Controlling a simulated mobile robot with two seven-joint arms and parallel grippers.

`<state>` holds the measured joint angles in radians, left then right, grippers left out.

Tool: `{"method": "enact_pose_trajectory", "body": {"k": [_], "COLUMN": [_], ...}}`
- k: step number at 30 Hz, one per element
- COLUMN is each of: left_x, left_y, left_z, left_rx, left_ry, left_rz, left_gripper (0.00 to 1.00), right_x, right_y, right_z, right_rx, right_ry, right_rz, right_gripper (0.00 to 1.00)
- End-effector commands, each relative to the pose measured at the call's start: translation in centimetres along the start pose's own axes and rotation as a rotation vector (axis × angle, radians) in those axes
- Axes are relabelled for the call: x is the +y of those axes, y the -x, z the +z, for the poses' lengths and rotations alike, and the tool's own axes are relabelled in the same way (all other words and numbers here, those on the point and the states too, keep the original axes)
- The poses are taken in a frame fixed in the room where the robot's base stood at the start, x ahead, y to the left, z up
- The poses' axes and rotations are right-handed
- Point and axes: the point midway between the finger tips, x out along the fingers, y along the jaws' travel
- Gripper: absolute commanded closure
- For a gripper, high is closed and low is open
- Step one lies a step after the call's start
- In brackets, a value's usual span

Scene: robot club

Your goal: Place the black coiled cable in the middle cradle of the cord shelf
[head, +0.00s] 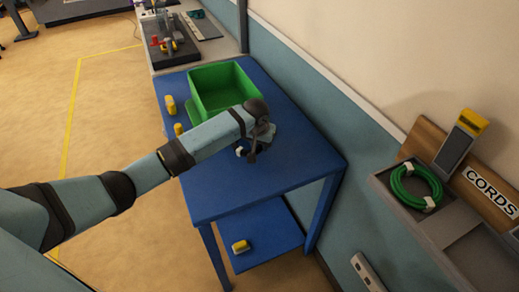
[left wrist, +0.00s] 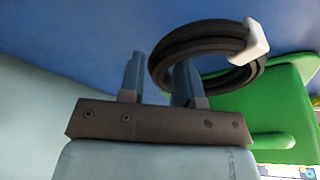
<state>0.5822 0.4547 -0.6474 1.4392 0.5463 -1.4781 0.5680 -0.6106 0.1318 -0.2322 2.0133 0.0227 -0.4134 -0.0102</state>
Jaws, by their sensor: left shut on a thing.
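The black coiled cable (left wrist: 202,42) with a white clip shows in the left wrist view. My left gripper (left wrist: 158,78) is shut on the near side of its ring, with one finger inside the loop. In the head view my left gripper (head: 253,153) is over the blue table, beside the green bin; the cable is mostly hidden by it there. The cord shelf (head: 382,184) is on the wall at the right, under a CORDS sign. A green coiled cable (head: 404,197) lies in its far-left cradle. The middle cradle (head: 449,224) looks empty. My right gripper is not in view.
A green bin (head: 228,65) stands on the blue table (head: 300,150). Yellow objects (head: 170,104) lie at the table's left edge, and one (head: 240,246) is on its lower shelf. A grey-and-yellow device (head: 460,140) stands against the sign board. Open space separates table and cord shelf.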

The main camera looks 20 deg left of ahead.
Motion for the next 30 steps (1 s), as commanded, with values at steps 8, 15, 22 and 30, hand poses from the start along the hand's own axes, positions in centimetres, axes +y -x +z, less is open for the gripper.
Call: {"method": "enact_pose_trajectory", "body": {"k": [8, 15, 22, 30], "left_x": [-0.5, -0.4, -0.5, -0.4], "left_y": [-3.3, -3.4, -3.7, -3.7], "left_z": [0.5, 0.5, 0.6, 0.6], "left_rx": [0.001, 0.002, 0.001, 0.001], "left_ry": [0.0, 0.0, 0.001, 0.001], "left_rz": [-0.001, 0.0, -0.001, -0.001], "left_gripper": [0.97, 0.97, 0.48, 0.43], "right_x": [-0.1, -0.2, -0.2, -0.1], "right_y": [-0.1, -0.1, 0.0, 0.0], "right_z": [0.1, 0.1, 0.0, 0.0], "right_rx": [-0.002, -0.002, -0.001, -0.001], "right_ry": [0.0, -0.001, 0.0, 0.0], "right_rz": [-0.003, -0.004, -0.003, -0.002], "right_gripper": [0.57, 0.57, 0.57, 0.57]}}
